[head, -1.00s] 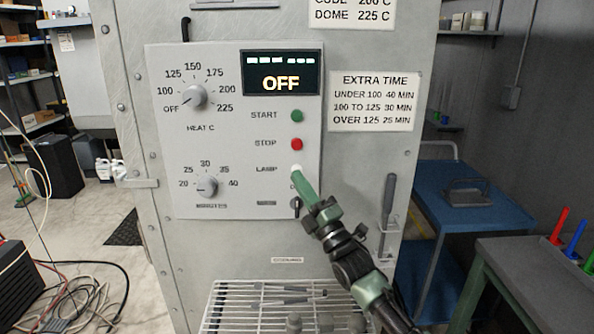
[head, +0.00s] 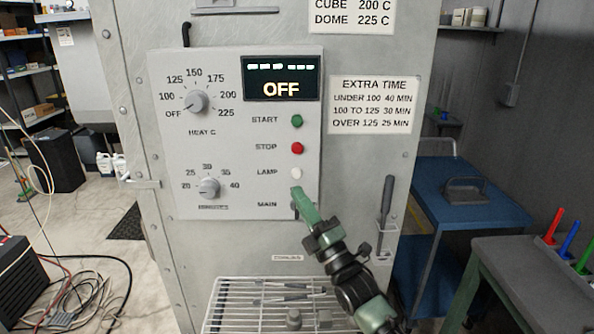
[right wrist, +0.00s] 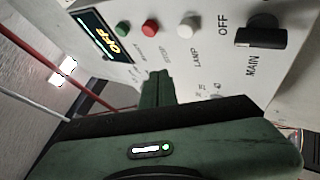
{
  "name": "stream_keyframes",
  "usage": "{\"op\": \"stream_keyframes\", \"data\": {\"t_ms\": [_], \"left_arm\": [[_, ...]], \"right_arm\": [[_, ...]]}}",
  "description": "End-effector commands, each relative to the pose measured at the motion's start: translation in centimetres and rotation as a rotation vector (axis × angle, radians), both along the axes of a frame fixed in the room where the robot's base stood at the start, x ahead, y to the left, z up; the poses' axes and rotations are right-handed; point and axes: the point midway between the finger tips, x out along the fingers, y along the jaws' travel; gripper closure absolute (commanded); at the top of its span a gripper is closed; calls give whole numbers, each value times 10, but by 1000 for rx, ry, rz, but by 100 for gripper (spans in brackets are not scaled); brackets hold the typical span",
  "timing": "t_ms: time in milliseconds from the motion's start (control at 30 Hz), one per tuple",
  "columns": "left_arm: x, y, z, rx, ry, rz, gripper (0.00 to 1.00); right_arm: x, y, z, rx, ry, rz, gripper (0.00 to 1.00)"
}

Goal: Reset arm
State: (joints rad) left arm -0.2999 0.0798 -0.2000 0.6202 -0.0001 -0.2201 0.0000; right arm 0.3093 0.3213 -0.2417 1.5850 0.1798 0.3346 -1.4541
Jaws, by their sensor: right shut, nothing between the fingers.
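My right gripper (head: 297,190) is shut and empty in front of the lower right of the grey control panel (head: 225,140). Its green fingers point up at the panel, just below the white LAMP button (head: 296,173), and partly hide the MAIN switch (head: 294,208). In the right wrist view the shut fingers (right wrist: 157,76) show, with the black MAIN switch (right wrist: 261,38) and the LAMP button (right wrist: 188,26) beyond them. Whether the fingertips touch the panel cannot be told. The display (head: 281,77) reads OFF. My left gripper is not in view.
A wire rack (head: 270,303) with small parts sits below the panel. A handle (head: 386,205) stands out at the right of the cabinet. A blue cart (head: 470,195) and a grey table (head: 540,260) stand at right. Cables (head: 85,290) lie on the floor at left.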

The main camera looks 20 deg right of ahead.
Motion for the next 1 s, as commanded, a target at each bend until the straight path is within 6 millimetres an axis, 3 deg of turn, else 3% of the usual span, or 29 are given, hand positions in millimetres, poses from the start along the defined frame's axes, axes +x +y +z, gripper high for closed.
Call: {"op": "stream_keyframes", "data": {"t_ms": [400, 467, 533, 667, 767, 867, 1000], "left_arm": [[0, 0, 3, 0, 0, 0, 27], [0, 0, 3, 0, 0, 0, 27], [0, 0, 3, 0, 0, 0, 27], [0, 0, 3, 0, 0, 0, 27], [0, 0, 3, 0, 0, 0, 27], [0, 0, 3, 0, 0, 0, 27], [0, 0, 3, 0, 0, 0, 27]], "right_arm": [[-5, 1, -2, 2, 4, -1, 100], [-4, 0, -10, 10, 25, 2, 100], [0, -2, -33, 33, 81, 7, 100], [7, -9, -110, 121, 274, 19, 100], [2, -16, -187, 217, 458, 20, 100], [-13, -22, -263, 316, 635, 7, 100], [-50, -28, -364, 462, 869, -34, 100]]}}
